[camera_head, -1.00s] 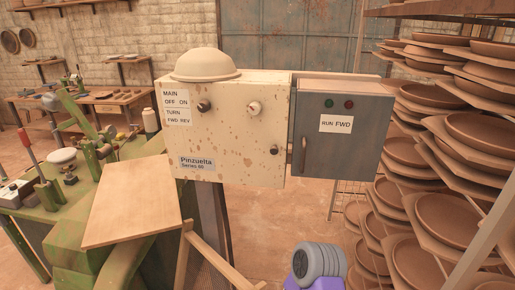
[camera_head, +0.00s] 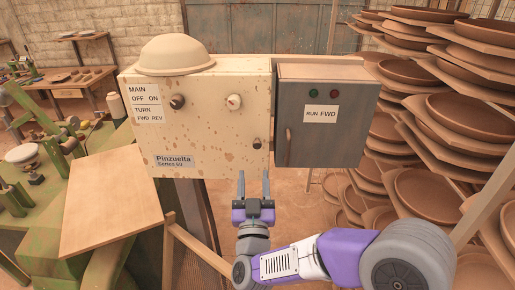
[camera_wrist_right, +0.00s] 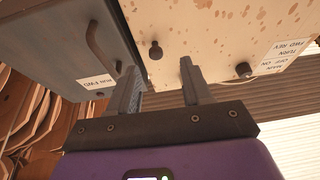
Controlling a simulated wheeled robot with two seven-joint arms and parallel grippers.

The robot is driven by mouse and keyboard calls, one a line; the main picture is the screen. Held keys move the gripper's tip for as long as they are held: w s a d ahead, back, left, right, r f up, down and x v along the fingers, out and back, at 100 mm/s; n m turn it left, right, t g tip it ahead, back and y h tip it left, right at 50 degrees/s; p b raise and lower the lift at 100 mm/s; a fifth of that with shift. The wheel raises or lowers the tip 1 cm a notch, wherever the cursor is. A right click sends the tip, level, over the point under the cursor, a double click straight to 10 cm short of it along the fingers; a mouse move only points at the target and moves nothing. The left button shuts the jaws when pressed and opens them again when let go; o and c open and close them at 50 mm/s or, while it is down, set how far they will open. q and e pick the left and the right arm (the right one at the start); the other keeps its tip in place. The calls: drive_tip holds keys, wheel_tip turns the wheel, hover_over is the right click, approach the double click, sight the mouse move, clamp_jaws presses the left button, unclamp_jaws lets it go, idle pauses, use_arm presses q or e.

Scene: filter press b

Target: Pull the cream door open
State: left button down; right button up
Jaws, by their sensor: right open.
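The cream door (camera_head: 205,125) is the speckled, chipped front of a cabinet on a post, and it looks closed. A small dark round knob (camera_head: 257,143) sits near its lower right edge; in the right wrist view this knob (camera_wrist_right: 155,50) shows ahead, between the lines of the two fingers. My right gripper (camera_head: 253,178) is open and empty, pointing up at the cabinet from below the knob. In the wrist view its fingers (camera_wrist_right: 158,78) stand apart, with no visible contact with the knob. My left gripper is not in view.
A grey box (camera_head: 333,130) with a bar handle (camera_head: 288,139) and a "RUN FWD" label adjoins the door's right side. Racks of brown plates (camera_head: 455,120) stand at the right. A tilted wooden board (camera_head: 112,200) and green machinery are at the left. A wooden rail (camera_head: 200,250) runs below.

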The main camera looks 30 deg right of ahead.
sight(257, 146)
drive_tip(key=shift+m+h, duration=0.3)
drive_tip(key=shift+h, duration=0.2)
drive_tip(key=x, duration=0.2)
drive_tip(key=p+x, duration=0.1)
drive_tip(key=x, duration=0.1)
drive_tip(key=r+x, duration=0.1)
drive_tip(key=x, duration=0.1)
drive_tip(key=shift+s+d+r+p, duration=0.15)
drive_tip(key=shift+d+p, duration=0.15)
drive_tip(key=shift+w+d+r, duration=0.2)
drive_tip(key=shift+w+d, duration=0.1)
drive_tip(key=shift+w, duration=0.25)
clamp_jaws()
